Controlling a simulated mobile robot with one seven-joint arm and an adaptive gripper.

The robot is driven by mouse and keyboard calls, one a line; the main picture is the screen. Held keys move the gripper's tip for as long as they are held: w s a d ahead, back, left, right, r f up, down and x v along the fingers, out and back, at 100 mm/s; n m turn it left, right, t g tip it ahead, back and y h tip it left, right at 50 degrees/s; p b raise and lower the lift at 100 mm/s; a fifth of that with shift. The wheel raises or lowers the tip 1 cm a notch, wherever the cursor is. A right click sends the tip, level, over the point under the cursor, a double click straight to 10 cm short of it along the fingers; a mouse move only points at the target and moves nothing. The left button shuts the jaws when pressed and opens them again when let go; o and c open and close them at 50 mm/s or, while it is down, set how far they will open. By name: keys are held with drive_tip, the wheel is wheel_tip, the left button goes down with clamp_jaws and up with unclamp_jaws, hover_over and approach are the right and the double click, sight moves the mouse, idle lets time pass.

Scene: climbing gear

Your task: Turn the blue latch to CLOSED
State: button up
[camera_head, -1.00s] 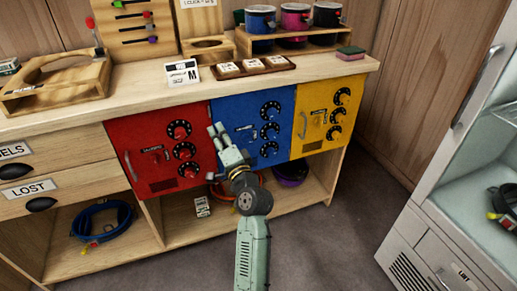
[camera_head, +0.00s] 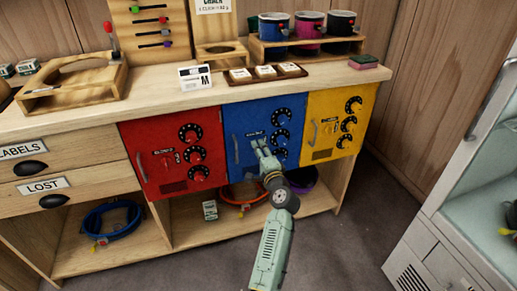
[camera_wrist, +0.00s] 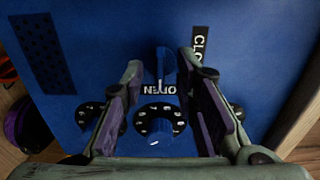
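The blue door (camera_head: 235,118) is the middle one of three coloured doors under the counter. In the wrist view the blue latch (camera_wrist: 161,66) is a small bar on the blue panel, appearing to point toward the OPEN label (camera_wrist: 159,89). A partly hidden CLOSED label (camera_wrist: 199,45) stands to the right, turned sideways. My gripper (camera_head: 257,146) is in front of the blue door; the wrist view shows my gripper (camera_wrist: 160,65) open, with one finger on either side of the latch. I cannot tell whether a finger touches it. In the head view my gripper hides the latch.
Black dials (camera_wrist: 158,121) sit close to the latch, partly behind my fingers. A red door (camera_head: 150,135) is to the left and a yellow door (camera_head: 335,105) to the right. Cups in a wooden rack (camera_head: 306,45) stand on the counter above. The floor in front is clear.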

drive_tip(key=shift+w+a, duration=0.1)
drive_tip(key=shift+w, duration=0.3)
drive_tip(key=shift+c, duration=0.4)
clamp_jaws()
